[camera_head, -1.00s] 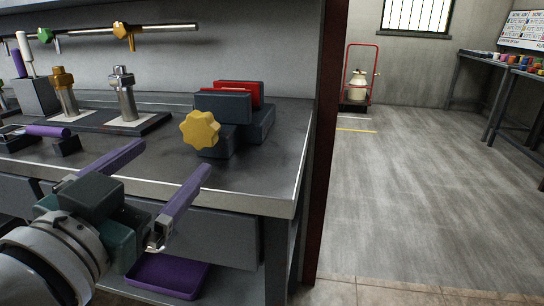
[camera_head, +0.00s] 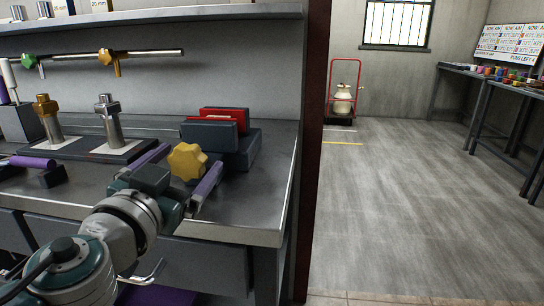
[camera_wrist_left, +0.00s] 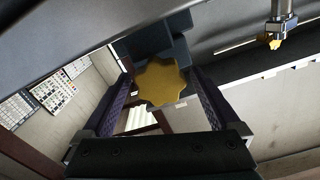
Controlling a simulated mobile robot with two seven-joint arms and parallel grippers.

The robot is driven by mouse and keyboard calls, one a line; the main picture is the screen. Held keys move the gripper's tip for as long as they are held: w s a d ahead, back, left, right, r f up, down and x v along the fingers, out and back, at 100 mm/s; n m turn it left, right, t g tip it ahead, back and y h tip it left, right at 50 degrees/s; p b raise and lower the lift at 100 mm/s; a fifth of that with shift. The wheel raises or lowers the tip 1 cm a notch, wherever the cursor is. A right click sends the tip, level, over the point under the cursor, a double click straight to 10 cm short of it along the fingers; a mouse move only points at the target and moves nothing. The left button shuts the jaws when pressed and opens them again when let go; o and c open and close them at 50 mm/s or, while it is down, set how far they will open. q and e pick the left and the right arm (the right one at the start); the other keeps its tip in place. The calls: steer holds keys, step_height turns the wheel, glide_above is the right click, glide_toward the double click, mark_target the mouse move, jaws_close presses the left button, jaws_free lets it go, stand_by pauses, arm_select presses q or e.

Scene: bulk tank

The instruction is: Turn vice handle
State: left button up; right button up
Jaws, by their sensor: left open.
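The vice (camera_head: 240,140) sits on the workbench near its right end, dark grey with red jaw pads. Its yellow star-shaped handle (camera_head: 187,161) faces me. My left gripper (camera_head: 182,170) is open, with one purple finger on each side of the handle in the head view. In the left wrist view the handle (camera_wrist_left: 160,82) lies between the two fingers, near their tips, with gaps visible at the sides. I cannot tell whether either finger touches it. The gripper hides part of the vice's lower body in the head view. My right gripper is not in view.
Two upright metal fittings (camera_head: 110,122) stand on a plate left of the vice. A purple cylinder (camera_head: 32,161) lies farther left. A rail with taps (camera_head: 117,62) runs along the back wall. A dark red post (camera_head: 311,150) borders the bench's right end. Open floor lies beyond.

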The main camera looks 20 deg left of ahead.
arm_select(q)
steer(key=shift+c, duration=0.3)
steer(key=c, duration=1.3)
steer(key=shift+m, duration=0.3)
